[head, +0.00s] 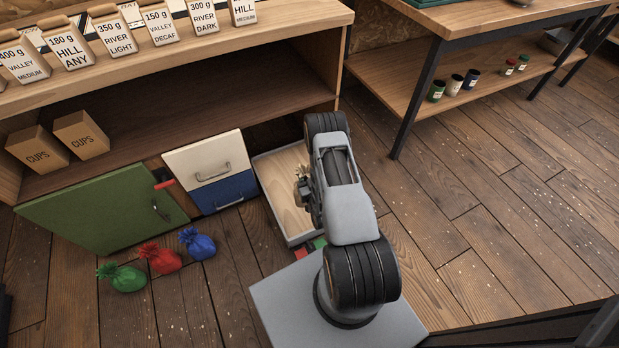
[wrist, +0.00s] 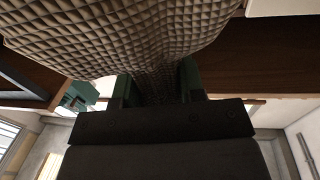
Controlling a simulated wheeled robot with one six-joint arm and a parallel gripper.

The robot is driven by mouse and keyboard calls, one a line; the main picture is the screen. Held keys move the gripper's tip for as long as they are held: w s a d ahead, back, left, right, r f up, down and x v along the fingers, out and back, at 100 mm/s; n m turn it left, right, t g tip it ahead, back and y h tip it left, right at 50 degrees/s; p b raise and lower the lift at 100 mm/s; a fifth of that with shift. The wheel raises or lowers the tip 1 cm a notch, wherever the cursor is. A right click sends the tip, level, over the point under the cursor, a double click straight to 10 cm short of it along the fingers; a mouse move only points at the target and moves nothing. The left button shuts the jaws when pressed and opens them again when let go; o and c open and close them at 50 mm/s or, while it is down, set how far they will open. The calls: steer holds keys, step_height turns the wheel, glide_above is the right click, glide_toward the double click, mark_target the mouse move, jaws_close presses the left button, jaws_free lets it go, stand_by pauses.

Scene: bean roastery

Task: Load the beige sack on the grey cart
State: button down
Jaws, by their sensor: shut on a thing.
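The beige sack (wrist: 120,35) fills the top of the wrist view as brown-beige quilted cloth. Its gathered part runs down between the green fingers of my gripper (wrist: 157,88), which is shut on it.
Green (head: 122,278), red (head: 163,260) and blue (head: 200,244) sacks lie on the floor. A green cabinet door (head: 95,215) stands behind them. A wooden table (head: 470,25) stands right; floor before it is clear.

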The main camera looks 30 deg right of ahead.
steer(key=w+d+f+b, duration=0.7)
steer(key=d+f, duration=0.4)
steer(key=f, duration=0.1)
steer(key=shift+w+d+f, duration=0.2)
steer(key=shift+w+f, duration=0.05)
steer(key=shift+f, duration=0.15)
stand_by(0.3)
steer(key=c, duration=0.7)
jaws_free()
steer(key=shift+f, duration=0.15)
